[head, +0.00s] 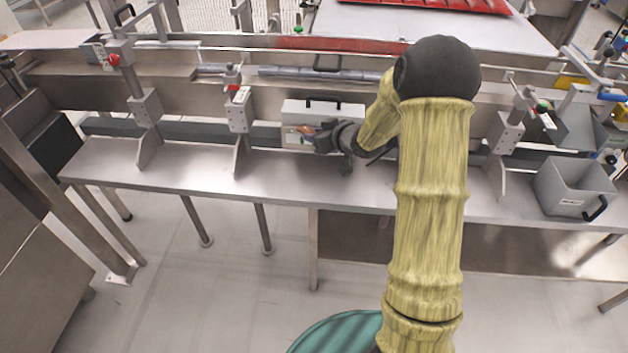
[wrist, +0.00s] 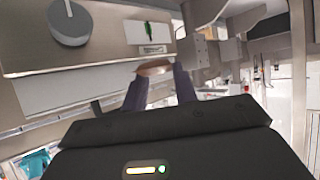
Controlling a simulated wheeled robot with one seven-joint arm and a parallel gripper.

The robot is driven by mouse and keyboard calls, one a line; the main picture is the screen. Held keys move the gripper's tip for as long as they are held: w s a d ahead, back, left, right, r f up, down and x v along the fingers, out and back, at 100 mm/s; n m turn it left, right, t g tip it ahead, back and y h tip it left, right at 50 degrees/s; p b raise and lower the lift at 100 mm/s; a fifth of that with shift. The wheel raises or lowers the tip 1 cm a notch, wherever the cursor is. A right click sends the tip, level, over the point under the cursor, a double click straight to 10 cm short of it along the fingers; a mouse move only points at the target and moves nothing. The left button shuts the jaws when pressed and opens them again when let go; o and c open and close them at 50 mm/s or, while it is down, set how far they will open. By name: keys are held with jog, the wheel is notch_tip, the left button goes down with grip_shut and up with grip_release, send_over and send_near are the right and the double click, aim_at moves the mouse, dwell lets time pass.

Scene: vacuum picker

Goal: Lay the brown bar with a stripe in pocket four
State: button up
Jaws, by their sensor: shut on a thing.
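My gripper (head: 318,138) is at the metal bench, in front of a pale box with a dark handle (head: 322,107). In the wrist view my gripper (wrist: 159,86) has its two dark fingers closed on a small brown bar (wrist: 154,71). The bar lies across the fingertips and is held up, apart from the pale surface beyond it. No stripe can be made out on it. In the head view only a small brownish patch shows at the fingertips, against the pale box front. No numbered pockets can be made out in either view.
The steel bench (head: 200,172) runs across, with upright brackets (head: 240,110) left and right of my gripper. A grey bin (head: 575,187) stands at the right end.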

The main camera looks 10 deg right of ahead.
jog(key=b, duration=0.2)
send_over(317, 184)
notch_tip(317, 184, down, 13)
jog(key=shift+a+f, duration=0.1)
jog(key=shift+f, duration=0.1)
jog(key=shift+f, duration=1.95)
jog(key=shift+f, duration=0.15)
jog(key=o, duration=1)
jog(key=shift+c, duration=0.2)
jog(key=shift+r, duration=0.25)
jog(key=v, duration=1.1)
jog(key=shift+s, duration=0.4)
